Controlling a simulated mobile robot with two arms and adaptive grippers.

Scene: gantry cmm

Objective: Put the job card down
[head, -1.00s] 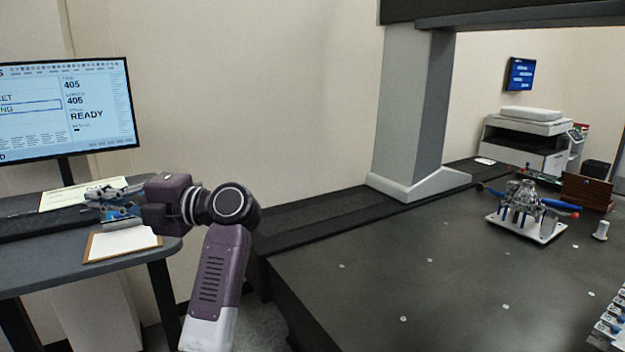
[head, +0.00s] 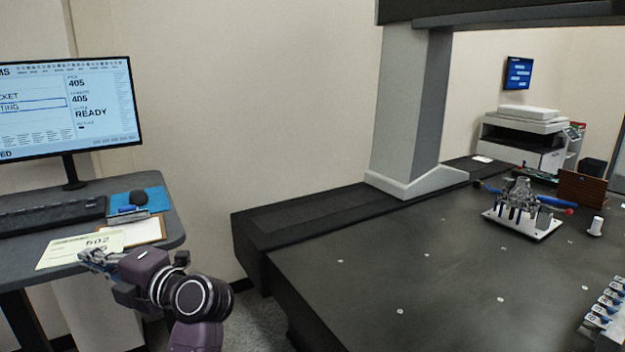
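My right gripper is not in view.
A keyboard (head: 50,217), a mouse (head: 138,197) on a blue mat (head: 155,195) and a monitor (head: 70,108) stand on the desk. At right, the dark table (head: 370,290) carries a fixture (head: 522,212) on a white plate; its near left part is mostly clear.

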